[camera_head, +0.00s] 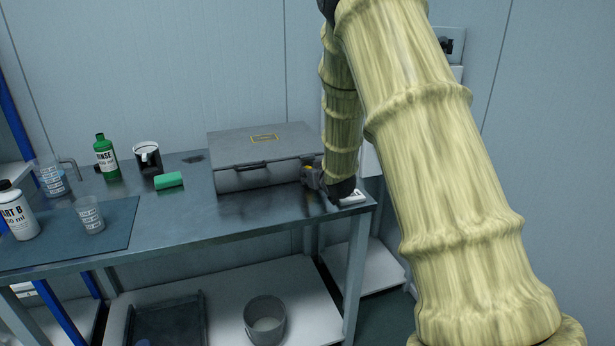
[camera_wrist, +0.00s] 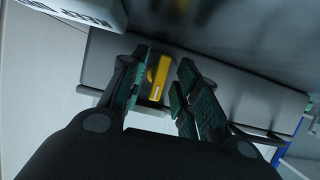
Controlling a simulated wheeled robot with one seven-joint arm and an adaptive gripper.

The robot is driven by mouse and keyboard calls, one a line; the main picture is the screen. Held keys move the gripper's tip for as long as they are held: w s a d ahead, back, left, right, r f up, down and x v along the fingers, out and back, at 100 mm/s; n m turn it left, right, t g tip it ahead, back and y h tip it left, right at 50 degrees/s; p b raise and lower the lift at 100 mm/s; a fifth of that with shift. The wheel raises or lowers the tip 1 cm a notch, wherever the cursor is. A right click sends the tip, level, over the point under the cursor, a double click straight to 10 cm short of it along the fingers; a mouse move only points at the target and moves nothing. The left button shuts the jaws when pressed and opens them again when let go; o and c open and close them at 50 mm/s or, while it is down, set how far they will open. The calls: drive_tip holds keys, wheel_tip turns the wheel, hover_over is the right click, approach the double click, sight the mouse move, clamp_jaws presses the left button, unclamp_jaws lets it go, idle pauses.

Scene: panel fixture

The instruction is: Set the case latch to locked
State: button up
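The closed grey case (camera_head: 262,178) sits at the right part of the table in the head view. The yellow latch (camera_wrist: 158,78) is on the case's front and shows between my fingers in the wrist view. The case's grey front also shows there (camera_wrist: 245,95). My gripper (camera_head: 312,180) is at the case's right front corner, partly hidden by my arm's end. In the wrist view my gripper (camera_wrist: 158,90) is open, with a finger on each side of the latch. I cannot tell whether either finger touches it, nor its lock setting.
A white printed box (camera_wrist: 85,12) is close to my gripper; a white item (camera_head: 352,198) lies at the table's right corner.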

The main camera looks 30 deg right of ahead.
drive_tip(key=shift+f, duration=0.15)
drive_tip(key=v, duration=1.2)
idle(0.5)
